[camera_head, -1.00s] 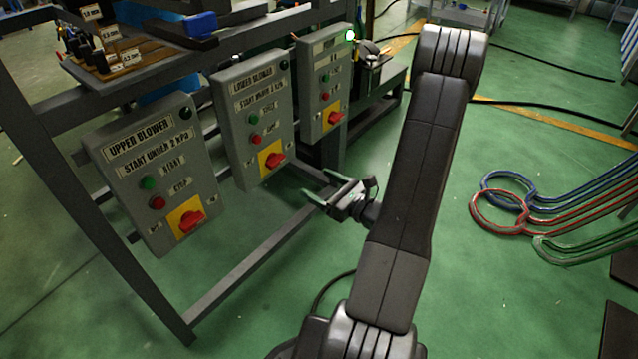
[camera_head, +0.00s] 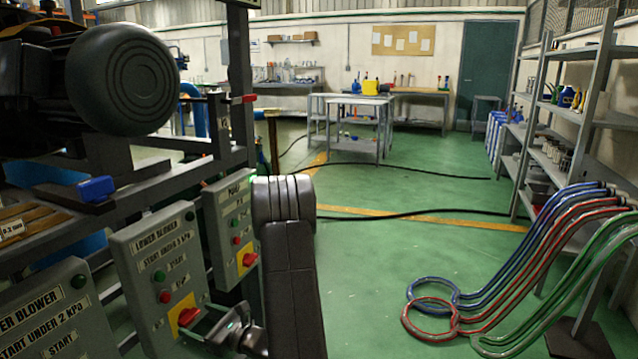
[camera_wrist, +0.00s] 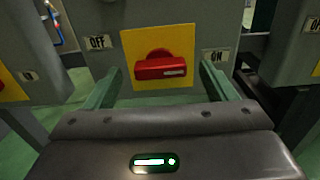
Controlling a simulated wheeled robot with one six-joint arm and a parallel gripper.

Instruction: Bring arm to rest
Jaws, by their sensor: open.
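My gripper (camera_head: 222,328) is open and empty in front of the lower blower panel (camera_head: 150,255) in the head view, just right of that panel's red knob (camera_head: 187,317). In the wrist view my gripper (camera_wrist: 158,82) has its two green fingers spread, one to each side below a red knob (camera_wrist: 160,68) on a yellow plate. The knob's bar lies level, with its white mark at the right end, towards the ON label (camera_wrist: 215,56). The OFF label (camera_wrist: 97,42) is at left. No finger is seen touching the knob. My arm rises at the lower middle of the head view.
The upper blower panel (camera_head: 50,315) and the pump panel (camera_head: 232,225) flank the middle one on the metal frame. A large dark motor (camera_head: 125,80) sits above. Coiled hoses (camera_head: 432,305) lie at right by shelves (camera_head: 550,110). The green floor (camera_head: 400,220) between is mostly open.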

